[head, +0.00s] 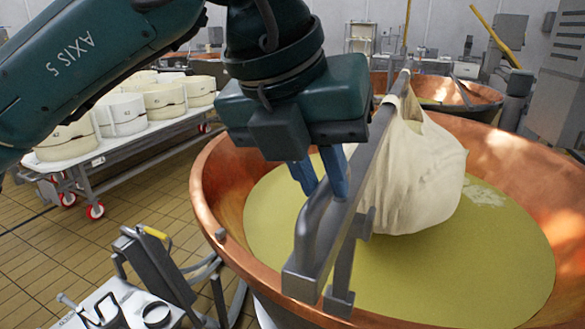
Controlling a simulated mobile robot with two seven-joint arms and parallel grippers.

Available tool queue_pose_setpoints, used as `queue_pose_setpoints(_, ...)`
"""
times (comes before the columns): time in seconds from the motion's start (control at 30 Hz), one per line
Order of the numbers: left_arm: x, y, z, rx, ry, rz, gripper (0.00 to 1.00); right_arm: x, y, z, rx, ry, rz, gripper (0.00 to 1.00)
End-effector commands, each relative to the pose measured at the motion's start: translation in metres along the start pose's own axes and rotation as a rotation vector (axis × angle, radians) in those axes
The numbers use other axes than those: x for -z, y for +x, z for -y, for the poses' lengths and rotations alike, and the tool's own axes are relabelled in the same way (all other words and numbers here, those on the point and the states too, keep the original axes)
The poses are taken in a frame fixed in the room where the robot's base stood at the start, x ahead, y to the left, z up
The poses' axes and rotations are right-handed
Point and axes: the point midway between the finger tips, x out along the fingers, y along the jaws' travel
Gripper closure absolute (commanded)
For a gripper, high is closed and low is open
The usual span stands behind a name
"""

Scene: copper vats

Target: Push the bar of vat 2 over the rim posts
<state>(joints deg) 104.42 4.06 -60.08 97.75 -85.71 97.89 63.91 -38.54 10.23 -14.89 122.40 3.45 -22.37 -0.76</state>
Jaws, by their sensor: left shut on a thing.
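The near copper vat (222,215) holds yellow-green liquid; no number on it is readable. A grey metal bar (372,150) runs lengthwise above it, from near the front rim toward the far rim. A full white cloth bag (425,180) hangs from the bar, its bottom at the liquid. My left gripper (322,190) is over the near part of the bar, its blue fingers shut on the bar's bent tube handle (318,222). A grey rim post (343,265) stands beside the bar's near end; whether they touch is unclear. The far post is not clearly visible. My right gripper is out of view.
A wheeled table (120,148) with white round moulds stands at the left. A metal cart (130,310) with fittings stands at the lower left, close to the vat. Another copper vat (480,103) is behind. Tiled floor between is clear.

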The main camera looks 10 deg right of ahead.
Motion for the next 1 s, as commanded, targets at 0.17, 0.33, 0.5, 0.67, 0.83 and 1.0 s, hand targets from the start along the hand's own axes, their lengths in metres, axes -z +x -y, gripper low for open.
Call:
queue_pose_setpoints(0.17,0.001,0.001,0.004,0.008,0.006,-0.002,1.0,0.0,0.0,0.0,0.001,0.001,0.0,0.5)
queue_pose_setpoints(0.33,0.001,0.001,0.005,0.009,0.007,-0.001,0.79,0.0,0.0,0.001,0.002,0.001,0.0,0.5)
queue_pose_setpoints(0.5,0.001,0.0,0.004,0.007,0.005,-0.001,0.65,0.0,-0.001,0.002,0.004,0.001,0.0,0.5)
queue_pose_setpoints(0.67,0.0,0.0,0.002,0.004,0.003,0.0,0.6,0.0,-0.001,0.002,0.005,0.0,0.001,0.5)
queue_pose_setpoints(0.83,0.0,-0.002,0.002,0.002,0.002,0.002,0.6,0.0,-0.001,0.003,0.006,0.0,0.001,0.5)
queue_pose_setpoints(1.0,-0.001,-0.021,0.002,0.002,0.001,0.005,0.6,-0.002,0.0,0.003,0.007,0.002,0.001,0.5)
